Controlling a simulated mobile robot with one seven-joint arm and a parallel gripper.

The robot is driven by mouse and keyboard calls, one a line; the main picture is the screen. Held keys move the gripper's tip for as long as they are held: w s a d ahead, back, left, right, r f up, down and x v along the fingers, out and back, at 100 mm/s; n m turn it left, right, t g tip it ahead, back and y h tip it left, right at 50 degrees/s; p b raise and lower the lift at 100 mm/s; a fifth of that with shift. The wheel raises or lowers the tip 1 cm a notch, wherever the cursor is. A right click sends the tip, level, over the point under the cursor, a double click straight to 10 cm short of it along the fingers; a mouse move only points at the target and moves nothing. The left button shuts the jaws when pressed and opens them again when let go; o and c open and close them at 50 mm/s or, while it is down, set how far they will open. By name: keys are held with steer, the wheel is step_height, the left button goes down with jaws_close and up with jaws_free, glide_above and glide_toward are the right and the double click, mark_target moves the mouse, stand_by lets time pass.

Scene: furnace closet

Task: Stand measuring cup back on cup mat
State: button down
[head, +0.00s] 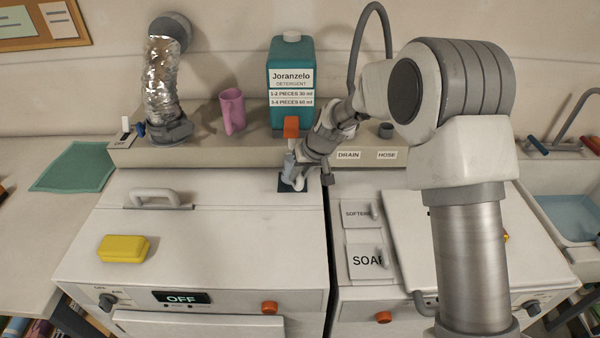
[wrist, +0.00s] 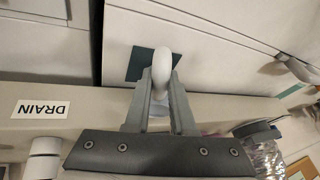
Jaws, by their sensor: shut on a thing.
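My gripper (wrist: 158,78) is shut on a small whitish, rounded thing, which I take for the measuring cup (wrist: 162,66). Only its rounded end shows beyond the fingers. In the head view my gripper (head: 293,175) points down at the back right of the left machine's top, with the pale cup (head: 299,183) low between its fingers. The cup mat (wrist: 137,63) is a small dark teal square there; it also shows in the head view (head: 285,187), partly covered. The cup is over the mat; I cannot tell whether it touches it or stands upright.
A teal detergent jug (head: 291,75) with an orange part stands on the ledge just behind my gripper. A pink pitcher (head: 232,111) and a foil hose (head: 162,80) are to its left. A yellow box (head: 123,248) lies on the machine top; the middle there is clear.

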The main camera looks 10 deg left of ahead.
steer(key=shift+s+a+f+b, duration=0.1)
steer(key=shift+a+f+b, duration=0.05)
steer(key=shift+f+b, duration=0.25)
stand_by(0.3)
steer(key=c, duration=0.7)
jaws_free()
steer(key=b+v, duration=0.1)
steer(key=v, duration=1.6)
steer(key=shift+r, duration=0.2)
